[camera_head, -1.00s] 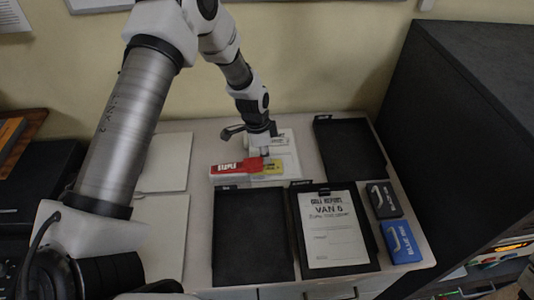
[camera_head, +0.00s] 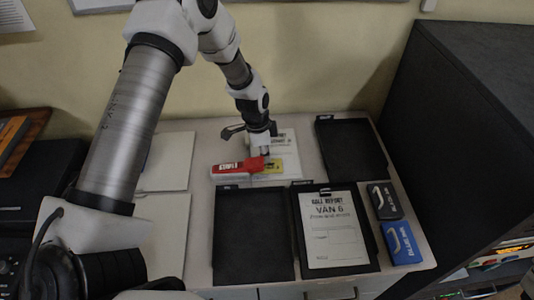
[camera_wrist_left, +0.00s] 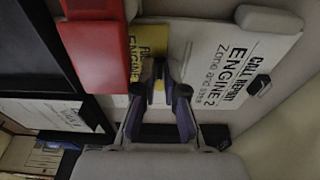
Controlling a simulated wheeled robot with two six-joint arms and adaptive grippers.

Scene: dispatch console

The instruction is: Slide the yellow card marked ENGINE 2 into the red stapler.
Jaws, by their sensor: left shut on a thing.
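The red stapler (camera_head: 238,167) lies on the table, left of my left gripper (camera_head: 266,155); it also shows in the left wrist view (camera_wrist_left: 95,50). The yellow card (camera_head: 276,167) lies at the stapler's right end. In the left wrist view the card (camera_wrist_left: 149,44) meets the stapler's edge, with part of its ENGINE marking showing; I cannot tell how much of it is inside the stapler. My left gripper (camera_wrist_left: 164,86) is shut at the card's edge, its fingertips on the card. My right gripper is not in view.
An ENGINE 2 call report sheet (camera_wrist_left: 235,65) lies under and beside the card. Black trays (camera_head: 254,238), a VAN 6 clipboard (camera_head: 334,235) and two ink boxes (camera_head: 403,243) fill the front and right. A dark cabinet (camera_head: 465,130) stands at the right.

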